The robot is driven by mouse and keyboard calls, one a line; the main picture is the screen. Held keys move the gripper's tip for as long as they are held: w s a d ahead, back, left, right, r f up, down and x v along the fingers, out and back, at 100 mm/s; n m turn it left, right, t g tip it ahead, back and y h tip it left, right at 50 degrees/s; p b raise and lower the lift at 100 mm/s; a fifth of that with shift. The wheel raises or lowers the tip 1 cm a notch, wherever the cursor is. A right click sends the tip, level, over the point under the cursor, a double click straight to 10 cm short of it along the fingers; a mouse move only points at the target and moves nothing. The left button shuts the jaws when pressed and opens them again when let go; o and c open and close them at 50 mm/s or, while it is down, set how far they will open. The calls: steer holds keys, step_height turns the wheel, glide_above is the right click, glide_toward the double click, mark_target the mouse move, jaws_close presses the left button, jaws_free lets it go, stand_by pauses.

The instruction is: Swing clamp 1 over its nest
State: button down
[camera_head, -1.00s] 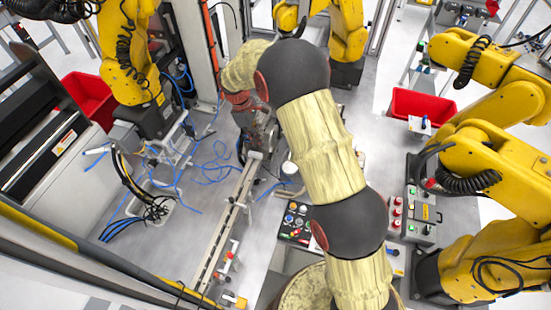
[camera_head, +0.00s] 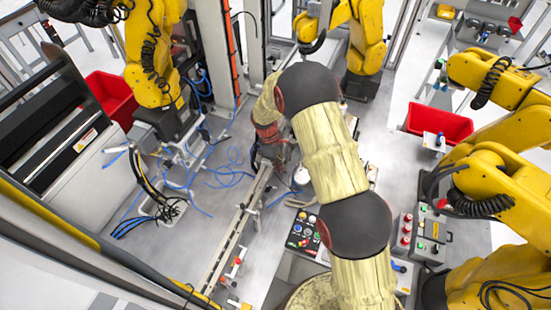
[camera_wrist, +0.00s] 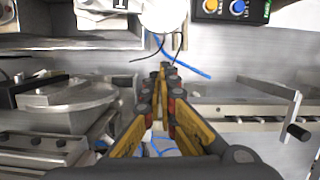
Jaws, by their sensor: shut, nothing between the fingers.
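My gripper (camera_wrist: 165,80) points away from the wrist camera, its yellow fingers close together at the tips with nothing between them. In the head view my gripper (camera_head: 277,157) is low near the far end of a long metal rail (camera_head: 232,235), partly hidden by my arm. Small red-and-white fittings that look like clamps (camera_head: 237,262) stand at the rail's near end. In the wrist view a lever with a black grip (camera_wrist: 298,132) stands at the right, apart from my fingers. I cannot tell which part is clamp 1, and no nest is clear.
A button panel (camera_head: 302,233) stands right of the rail; it shows at the top of the wrist view (camera_wrist: 233,8). Blue cables (camera_head: 225,172) lie on the grey table. Yellow robot arms stand around, and red bins (camera_head: 439,124) (camera_head: 110,98) are at both sides.

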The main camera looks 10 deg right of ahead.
steer(key=shift+s+d, duration=0.35)
steer(key=shift+d, duration=0.25)
steer(key=shift+s+d, duration=0.3)
steer(key=shift+d, duration=0.3)
steer(key=shift+r, duration=0.1)
steer(key=shift+s, duration=0.15)
steer(key=shift+s+d+n, duration=0.15)
steer(key=shift+s+n, duration=0.15)
steer(key=shift+n, duration=0.1)
